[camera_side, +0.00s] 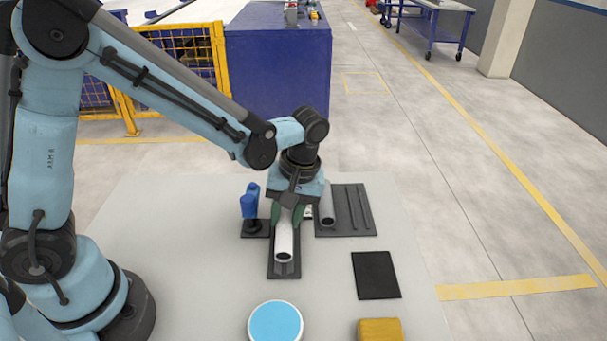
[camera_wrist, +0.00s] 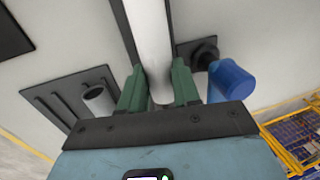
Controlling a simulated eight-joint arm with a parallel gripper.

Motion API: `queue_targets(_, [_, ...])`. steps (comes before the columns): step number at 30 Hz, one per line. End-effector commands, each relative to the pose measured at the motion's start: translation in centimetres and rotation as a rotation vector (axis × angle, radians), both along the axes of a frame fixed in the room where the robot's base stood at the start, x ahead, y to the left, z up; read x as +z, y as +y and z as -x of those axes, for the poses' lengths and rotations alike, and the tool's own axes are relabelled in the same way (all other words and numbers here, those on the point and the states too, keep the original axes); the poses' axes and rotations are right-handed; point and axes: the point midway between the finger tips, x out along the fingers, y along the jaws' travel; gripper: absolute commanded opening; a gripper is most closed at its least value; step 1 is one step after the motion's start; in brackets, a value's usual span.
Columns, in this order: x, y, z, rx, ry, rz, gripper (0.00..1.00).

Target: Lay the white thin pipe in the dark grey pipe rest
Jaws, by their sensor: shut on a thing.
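The white pipe (camera_side: 284,240) is between the green fingers of my gripper (camera_side: 288,213), which is shut on it. Its open end faces the side camera. In the wrist view the pipe (camera_wrist: 150,40) runs away from between the fingers (camera_wrist: 158,88). The dark grey pipe rest (camera_side: 284,272) is a narrow plate directly under the pipe, and part of its edge shows beside the pipe in the wrist view (camera_wrist: 125,22). The pipe lies along the rest and hides most of it. I cannot tell whether the pipe touches the rest.
A grey pipe (camera_side: 327,208) lies on a dark grooved rack (camera_side: 352,212) to the right. A blue fitting (camera_side: 250,202) stands on a dark base close on the left. A black square pad (camera_side: 376,275), a blue disc (camera_side: 275,322) and a yellow block (camera_side: 380,329) are nearer the camera.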

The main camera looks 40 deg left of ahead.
Motion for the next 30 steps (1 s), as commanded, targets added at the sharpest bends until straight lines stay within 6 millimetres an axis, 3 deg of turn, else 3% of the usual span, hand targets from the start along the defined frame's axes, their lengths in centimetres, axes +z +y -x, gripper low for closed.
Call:
queue_targets(22, [-1.3,0.0,0.0,0.000,-0.001,0.001,0.00])
queue_targets(23, [-1.3,0.0,0.0,0.000,-0.002,0.001,0.36])
queue_targets(27, [-1.3,0.0,0.0,0.000,-0.003,0.001,0.57])
queue_targets(30, [-1.3,-0.1,-0.1,0.001,-0.005,0.003,0.57])
